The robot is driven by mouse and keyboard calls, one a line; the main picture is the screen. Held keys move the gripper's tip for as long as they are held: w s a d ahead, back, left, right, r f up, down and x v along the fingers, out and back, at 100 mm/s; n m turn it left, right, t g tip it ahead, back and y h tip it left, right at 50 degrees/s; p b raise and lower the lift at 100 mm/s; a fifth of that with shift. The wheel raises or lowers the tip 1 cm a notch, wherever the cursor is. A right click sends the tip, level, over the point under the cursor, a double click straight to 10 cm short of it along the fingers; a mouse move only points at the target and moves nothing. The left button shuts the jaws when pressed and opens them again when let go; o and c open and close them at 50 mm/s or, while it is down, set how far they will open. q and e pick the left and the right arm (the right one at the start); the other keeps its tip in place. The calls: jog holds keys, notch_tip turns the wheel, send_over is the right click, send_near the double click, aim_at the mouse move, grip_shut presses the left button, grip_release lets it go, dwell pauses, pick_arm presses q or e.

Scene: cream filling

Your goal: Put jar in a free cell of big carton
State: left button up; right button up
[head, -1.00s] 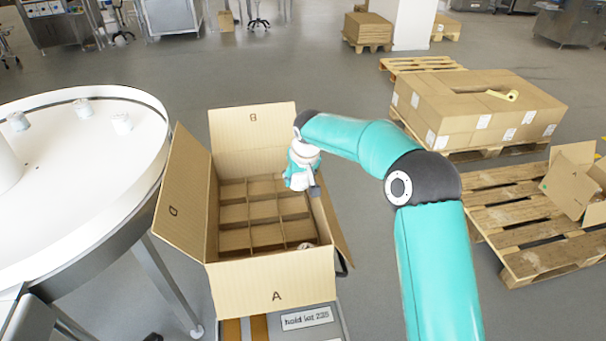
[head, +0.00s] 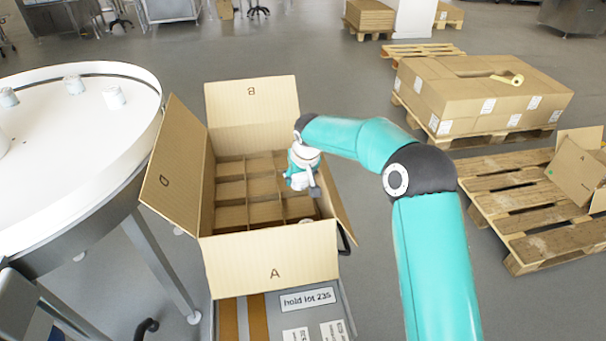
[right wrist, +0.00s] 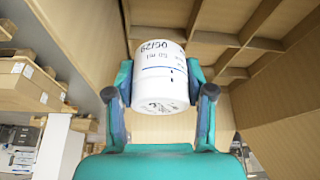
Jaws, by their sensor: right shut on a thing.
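The big carton (head: 255,262) stands open with its flaps folded out. Its cardboard grid shows several empty cells. My right gripper (head: 308,187) is inside the carton's outline in the head view, over the right side of the grid. In the right wrist view, my right gripper (right wrist: 160,100) is shut on the white jar (right wrist: 160,75), one finger on each side. The held jar is not clear in the head view, hidden by the hand. A small pale thing (head: 307,220) shows at the carton's front right corner, mostly hidden by the wall. My left gripper is not in view.
A round white table (head: 60,140) with several white jars stands at the left. A pallet (head: 530,215) with an open box and a stack of cartons (head: 460,95) stand at the right. The carton rests on a grey surface with labels (head: 307,299).

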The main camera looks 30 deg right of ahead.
aim_at(299, 207)
jog(key=shift+f+b, duration=4)
jog(key=shift+f, duration=1.35)
jog(key=o, duration=1.3)
jog(key=v, duration=1.2)
